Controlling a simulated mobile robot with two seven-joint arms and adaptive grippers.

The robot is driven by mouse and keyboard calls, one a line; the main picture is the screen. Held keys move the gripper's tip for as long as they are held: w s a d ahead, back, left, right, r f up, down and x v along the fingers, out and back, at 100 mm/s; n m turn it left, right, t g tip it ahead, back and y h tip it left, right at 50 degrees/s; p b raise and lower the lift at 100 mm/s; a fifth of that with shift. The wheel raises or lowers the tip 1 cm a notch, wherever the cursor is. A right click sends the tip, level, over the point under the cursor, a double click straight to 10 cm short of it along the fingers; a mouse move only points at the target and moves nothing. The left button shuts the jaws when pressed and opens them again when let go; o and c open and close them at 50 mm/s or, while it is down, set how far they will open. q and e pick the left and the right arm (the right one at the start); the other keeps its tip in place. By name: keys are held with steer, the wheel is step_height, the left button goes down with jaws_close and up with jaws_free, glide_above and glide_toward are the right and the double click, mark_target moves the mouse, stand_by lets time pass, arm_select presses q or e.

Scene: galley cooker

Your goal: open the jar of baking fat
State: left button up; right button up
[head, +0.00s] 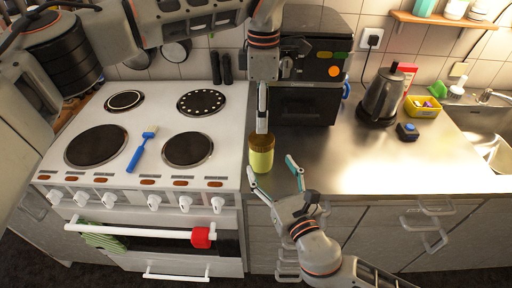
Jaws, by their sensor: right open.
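The jar of baking fat (261,160) stands upright on the steel worktop, close to the cooker's right edge. It has a yellowish body and a brownish-gold lid (262,141), which is on it. My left gripper (262,128) points straight down from above, its fingertips at or just over the lid. It shows edge-on, so I cannot tell whether it grips the lid. My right gripper (270,167) is open in front of the jar, with one finger to the left of and below the jar and the other to its right. I see no clear contact with the jar.
The white cooker (165,125) is on the left, with a blue brush (141,150) on top. A black machine (305,100) stands behind the jar. A kettle (383,97), a blue-topped item (407,131) and a yellow tub (424,109) are further right. The worktop's middle is clear.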

mark_target(261, 138)
arm_select(q)
steer(key=shift+w+a, duration=0.15)
arm_select(e)
steer(key=shift+w+a, duration=0.2)
steer(key=shift+w, duration=0.2)
arm_select(q)
steer(key=shift+s, duration=0.25)
arm_select(e)
steer(key=shift+x, duration=3.3)
jaws_close()
arm_select(q)
steer(key=m, duration=0.8)
steer(key=shift+m, duration=0.3)
steer(key=shift+f, duration=3.95)
steer(key=shift+c, duration=0.4)
